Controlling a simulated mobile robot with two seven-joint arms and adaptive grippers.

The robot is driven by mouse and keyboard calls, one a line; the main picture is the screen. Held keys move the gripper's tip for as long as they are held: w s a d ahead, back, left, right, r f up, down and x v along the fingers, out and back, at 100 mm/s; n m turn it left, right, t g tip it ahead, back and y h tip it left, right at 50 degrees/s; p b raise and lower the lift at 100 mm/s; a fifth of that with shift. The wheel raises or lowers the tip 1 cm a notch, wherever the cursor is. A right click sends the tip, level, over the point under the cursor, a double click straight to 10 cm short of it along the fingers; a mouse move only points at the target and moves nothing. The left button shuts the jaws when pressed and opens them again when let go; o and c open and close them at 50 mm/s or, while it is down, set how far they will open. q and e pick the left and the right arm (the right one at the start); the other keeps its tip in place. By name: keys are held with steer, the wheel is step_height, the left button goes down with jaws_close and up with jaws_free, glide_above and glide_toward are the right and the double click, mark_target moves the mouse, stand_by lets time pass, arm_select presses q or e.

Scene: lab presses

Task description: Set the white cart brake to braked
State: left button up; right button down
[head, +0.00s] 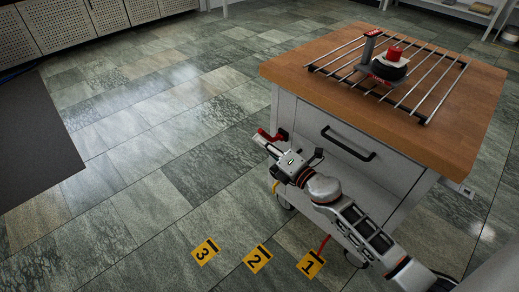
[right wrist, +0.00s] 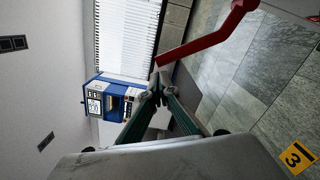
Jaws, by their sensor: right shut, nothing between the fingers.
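The white cart (head: 390,178) with a wooden top stands at the right of the head view. A red lever (head: 268,135) sticks out from its left side, beside my right gripper (head: 262,144). In the right wrist view the red lever (right wrist: 205,38) slants down from the upper right, and its lower end is close to my shut fingertips (right wrist: 157,85). The fingers hold nothing; I cannot tell whether they touch the lever. Another red piece (head: 324,243) shows low on the cart near the floor marker 1. My left gripper is out of view.
A wire rack (head: 440,83) with a black and red object (head: 390,65) lies on the cart top. Yellow floor markers 1 (head: 310,264), 2 (head: 257,258) and 3 (head: 206,251) lie in front. A dark mat (head: 35,140) lies far left.

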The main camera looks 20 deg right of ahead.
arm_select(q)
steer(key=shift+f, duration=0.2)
arm_select(e)
steer(key=shift+d, duration=0.15)
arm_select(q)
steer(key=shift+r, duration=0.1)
